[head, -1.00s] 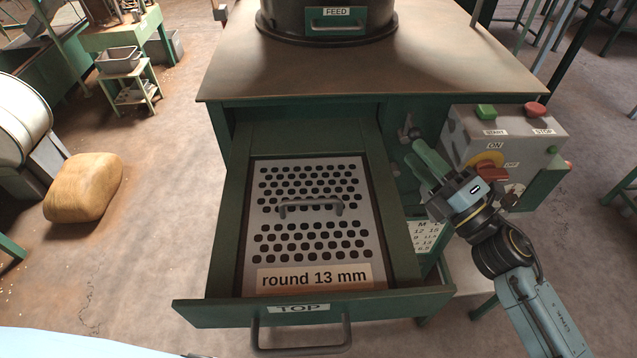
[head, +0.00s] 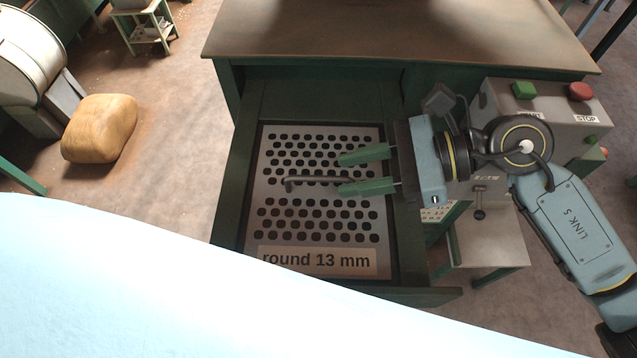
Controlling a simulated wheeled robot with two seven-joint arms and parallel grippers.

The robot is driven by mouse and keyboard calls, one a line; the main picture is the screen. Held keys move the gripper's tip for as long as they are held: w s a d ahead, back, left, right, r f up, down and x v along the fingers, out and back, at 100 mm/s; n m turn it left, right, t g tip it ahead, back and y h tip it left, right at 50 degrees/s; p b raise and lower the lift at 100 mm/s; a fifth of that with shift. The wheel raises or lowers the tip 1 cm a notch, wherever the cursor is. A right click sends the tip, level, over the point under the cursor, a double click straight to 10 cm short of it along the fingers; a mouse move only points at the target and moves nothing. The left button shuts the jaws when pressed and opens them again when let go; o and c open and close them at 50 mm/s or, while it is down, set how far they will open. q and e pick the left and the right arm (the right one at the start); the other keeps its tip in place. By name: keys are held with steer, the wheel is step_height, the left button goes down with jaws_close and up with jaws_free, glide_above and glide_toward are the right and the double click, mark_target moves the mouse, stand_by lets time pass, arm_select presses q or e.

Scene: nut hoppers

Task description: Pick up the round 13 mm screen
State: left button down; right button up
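The round 13 mm screen (head: 285,213) lies flat in the open drawer (head: 238,190), a grey perforated plate with a label reading "round 13 mm". A dark bar handle (head: 312,180) spans its middle. My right gripper (head: 342,174) comes in from the right over the screen. Its two green fingers are open, one on the far side and one on the near side of the handle's right end. Whether they touch the handle or the plate I cannot tell. My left gripper is not in view.
The control box (head: 560,125) with green and red buttons stands right of the drawer, close by my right arm. The brown table top (head: 400,35) lies behind.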

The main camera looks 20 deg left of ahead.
mark_target(325, 178)
steer(key=p+x, duration=0.1)
steer(key=x, duration=0.4)
steer(key=shift+s+a+p, duration=0.1)
steer(key=shift+a+p, duration=0.3)
steer(key=shift+a+f, duration=0.1)
steer(key=shift+f, duration=0.05)
jaws_close()
